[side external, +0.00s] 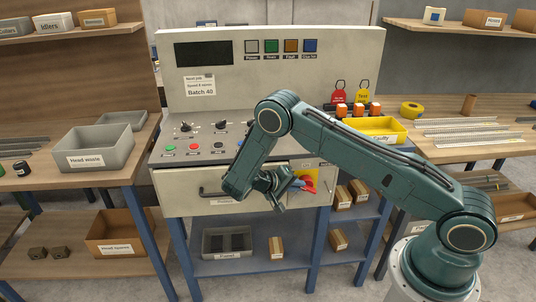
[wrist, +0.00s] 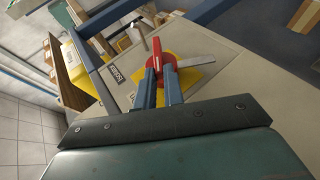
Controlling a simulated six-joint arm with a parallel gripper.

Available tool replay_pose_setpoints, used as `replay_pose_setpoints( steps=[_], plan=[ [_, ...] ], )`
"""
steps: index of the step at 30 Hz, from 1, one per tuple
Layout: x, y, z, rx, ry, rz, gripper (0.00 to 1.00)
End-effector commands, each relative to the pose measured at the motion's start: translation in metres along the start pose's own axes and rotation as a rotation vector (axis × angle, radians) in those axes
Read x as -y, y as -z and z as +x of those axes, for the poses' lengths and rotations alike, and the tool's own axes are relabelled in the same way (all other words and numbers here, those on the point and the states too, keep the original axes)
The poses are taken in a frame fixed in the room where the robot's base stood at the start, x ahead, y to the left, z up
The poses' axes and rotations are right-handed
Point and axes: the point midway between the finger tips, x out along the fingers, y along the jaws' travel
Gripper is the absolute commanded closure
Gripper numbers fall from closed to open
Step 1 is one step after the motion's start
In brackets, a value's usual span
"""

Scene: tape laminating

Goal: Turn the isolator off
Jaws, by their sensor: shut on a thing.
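The isolator is a red rotary handle (side external: 309,184) on a yellow plate (side external: 299,198), on the front of the grey control cabinet at the right of the drawer. My gripper (side external: 297,183) reaches it from the front left and partly hides it. In the wrist view the red handle (wrist: 155,63) lies between my two blue fingers, and my gripper (wrist: 160,75) is shut on it. The yellow plate (wrist: 205,77) shows behind the fingers. I cannot read its position marks.
A drawer (side external: 222,190) with a dark handle is left of the isolator. Above are a sloped panel with buttons and knobs (side external: 196,146) and a yellow Faulty tray (side external: 375,130). Blue legs and a lower shelf (side external: 265,254) stand below. A Head waste bin (side external: 97,145) is at left.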

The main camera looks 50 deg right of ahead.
Motion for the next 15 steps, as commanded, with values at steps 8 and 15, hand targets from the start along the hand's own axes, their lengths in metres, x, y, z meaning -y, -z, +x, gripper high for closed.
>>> replay_pose_setpoints(
  steps=[8,15],
  plan=[
    [0.0074,-0.0006,0.0014,0.000,-0.117,-0.050,1.00],
    [0.0089,-0.0003,0.0020,0.000,-0.162,-0.069,1.00]
  ],
)
